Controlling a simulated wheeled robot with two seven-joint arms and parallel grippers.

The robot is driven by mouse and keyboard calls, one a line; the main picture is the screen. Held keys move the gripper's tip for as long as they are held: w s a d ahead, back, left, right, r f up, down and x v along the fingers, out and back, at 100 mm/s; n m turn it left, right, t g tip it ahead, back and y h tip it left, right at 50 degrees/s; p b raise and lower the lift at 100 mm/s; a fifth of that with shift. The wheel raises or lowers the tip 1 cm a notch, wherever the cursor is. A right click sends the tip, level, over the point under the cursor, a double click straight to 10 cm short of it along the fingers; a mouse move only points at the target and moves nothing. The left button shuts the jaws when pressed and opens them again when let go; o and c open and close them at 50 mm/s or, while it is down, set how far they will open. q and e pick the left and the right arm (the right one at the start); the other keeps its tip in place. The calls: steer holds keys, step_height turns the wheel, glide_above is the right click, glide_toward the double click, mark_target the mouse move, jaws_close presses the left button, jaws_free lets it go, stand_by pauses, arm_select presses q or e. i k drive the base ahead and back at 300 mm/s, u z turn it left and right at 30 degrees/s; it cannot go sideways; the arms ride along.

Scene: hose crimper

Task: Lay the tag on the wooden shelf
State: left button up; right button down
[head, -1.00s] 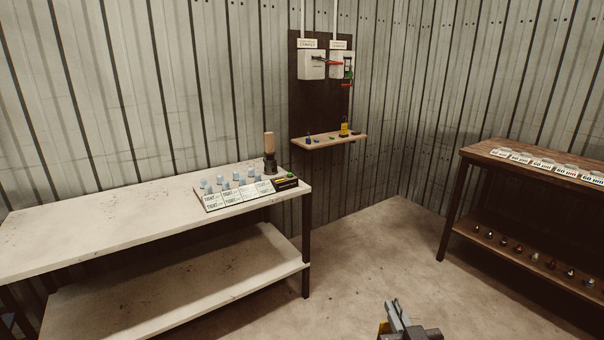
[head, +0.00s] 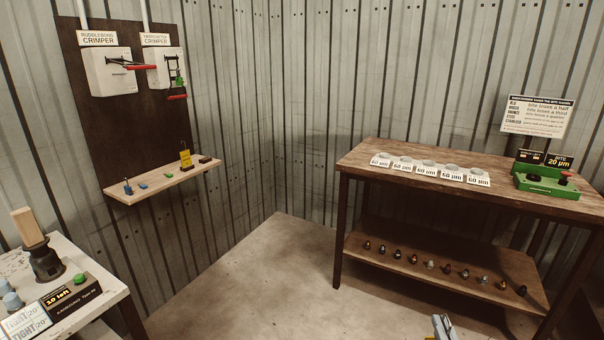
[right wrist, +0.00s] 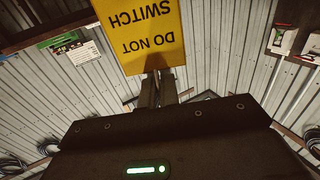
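The yellow tag (right wrist: 152,28) reads "DO NOT SWITCH", upside down in the right wrist view. My right gripper (right wrist: 155,80) is shut on the tag's edge, and the tag sticks out beyond the fingertips. In the head view only a bit of my right gripper (head: 440,326) shows at the bottom edge, over the floor. The wooden shelf (head: 205,176) juts from the dark board at left, well away from the gripper. On it stand a yellow padlock-like piece (head: 186,157), small blue and green pieces and a dark block (head: 206,159). My left gripper is not in view.
Two white crimper boxes (head: 111,72) (head: 166,70) with levers hang above the shelf. A white bench (head: 110,290) stands at lower left. A brown workbench (head: 350,158) with labelled cups stands at right. The floor (head: 250,270) between is clear.

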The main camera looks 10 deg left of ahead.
mark_target(157, 172)
steer(key=u, duration=0.05)
steer(key=i, duration=1.75)
steer(key=u, duration=1.15)
steer(key=i, duration=0.95)
steer(key=u, duration=1.05)
